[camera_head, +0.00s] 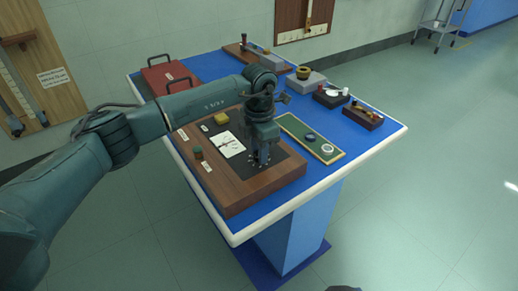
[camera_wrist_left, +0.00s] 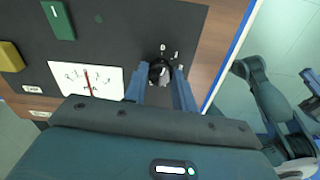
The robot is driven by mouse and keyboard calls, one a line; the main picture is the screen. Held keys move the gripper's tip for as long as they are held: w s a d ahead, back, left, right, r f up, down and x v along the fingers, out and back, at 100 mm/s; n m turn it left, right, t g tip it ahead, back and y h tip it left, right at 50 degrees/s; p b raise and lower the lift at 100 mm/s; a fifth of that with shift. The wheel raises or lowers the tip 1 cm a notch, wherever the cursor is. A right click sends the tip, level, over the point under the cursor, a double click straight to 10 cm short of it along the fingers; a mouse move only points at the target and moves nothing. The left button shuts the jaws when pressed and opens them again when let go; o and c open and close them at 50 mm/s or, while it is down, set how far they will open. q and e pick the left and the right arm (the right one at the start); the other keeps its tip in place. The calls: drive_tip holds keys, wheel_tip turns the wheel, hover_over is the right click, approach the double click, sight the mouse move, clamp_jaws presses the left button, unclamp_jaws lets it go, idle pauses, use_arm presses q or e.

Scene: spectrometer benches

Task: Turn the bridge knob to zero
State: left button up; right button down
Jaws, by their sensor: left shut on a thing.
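The bridge box has a wooden frame (camera_head: 238,200) and a dark top panel, and stands on the blue table. Its white meter card (camera_head: 228,144) also shows in the wrist view (camera_wrist_left: 88,78), with a red needle near upright. My left gripper (camera_head: 262,160) points down over the panel's near right part. In the wrist view its two fingers (camera_wrist_left: 160,82) are on either side of a round black knob (camera_wrist_left: 159,70) and shut on it. The knob has small white marks around it. Its pointer is too small to read. The jaws of my right gripper cannot be made out.
A green board (camera_head: 310,137) with round parts lies right of the box. A red case (camera_head: 168,77) stands at the back left. Small dark blocks (camera_head: 362,116) stand at the right.

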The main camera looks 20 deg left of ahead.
use_arm(q)
drive_tip(key=shift+n, duration=1.6)
drive_tip(key=o, duration=1)
wheel_tip(320, 180, up, 13)
drive_tip(key=shift+r+b, duration=0.15)
drive_tip(key=shift+b, duration=0.25)
